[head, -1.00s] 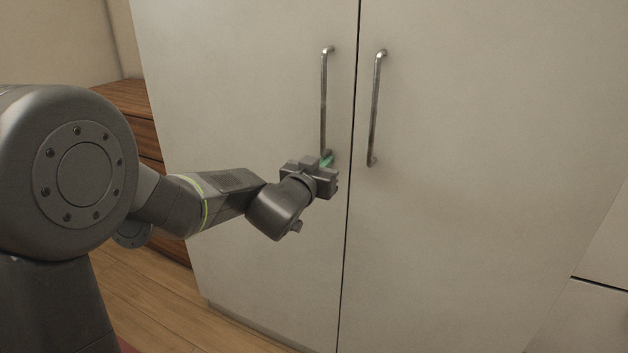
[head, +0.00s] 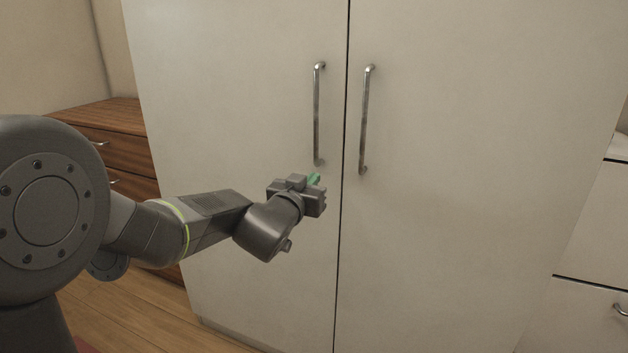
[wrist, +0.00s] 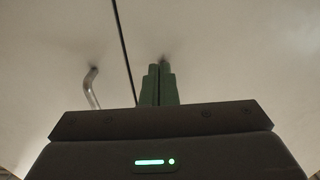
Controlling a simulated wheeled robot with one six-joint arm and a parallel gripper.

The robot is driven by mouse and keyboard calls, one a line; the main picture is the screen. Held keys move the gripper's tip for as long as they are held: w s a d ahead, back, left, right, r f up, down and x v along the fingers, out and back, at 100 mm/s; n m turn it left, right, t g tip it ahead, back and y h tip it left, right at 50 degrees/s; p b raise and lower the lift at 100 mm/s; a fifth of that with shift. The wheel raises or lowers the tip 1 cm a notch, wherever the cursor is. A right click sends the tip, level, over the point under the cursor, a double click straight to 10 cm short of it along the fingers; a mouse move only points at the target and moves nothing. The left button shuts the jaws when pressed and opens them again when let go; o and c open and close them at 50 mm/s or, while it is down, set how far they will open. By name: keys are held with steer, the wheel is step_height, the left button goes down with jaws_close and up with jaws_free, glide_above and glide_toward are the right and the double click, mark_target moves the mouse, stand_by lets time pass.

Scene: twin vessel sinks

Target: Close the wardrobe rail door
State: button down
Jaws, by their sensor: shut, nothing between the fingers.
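The wardrobe has two pale doors, a left door (head: 240,110) and a right door (head: 470,150). They look flush, with a thin dark seam between them. The left door has an upright metal handle (head: 317,115), and the right door has a matching handle (head: 366,120), which also shows in the wrist view (wrist: 91,88). My gripper (head: 315,180) is shut and empty, just below the left handle's lower end, in front of the left door. In the wrist view its green fingers (wrist: 159,85) are together, pointing at the door face; whether they touch it is unclear.
A brown wooden drawer unit (head: 110,118) stands to the left of the wardrobe. A pale drawer cabinet (head: 595,240) stands at the right. Wooden floor (head: 130,310) shows at the lower left.

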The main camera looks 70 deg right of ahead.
steer(key=a+p, duration=0.1)
steer(key=a, duration=0.8)
steer(key=shift+a, duration=0.25)
steer(key=shift+w, duration=0.1)
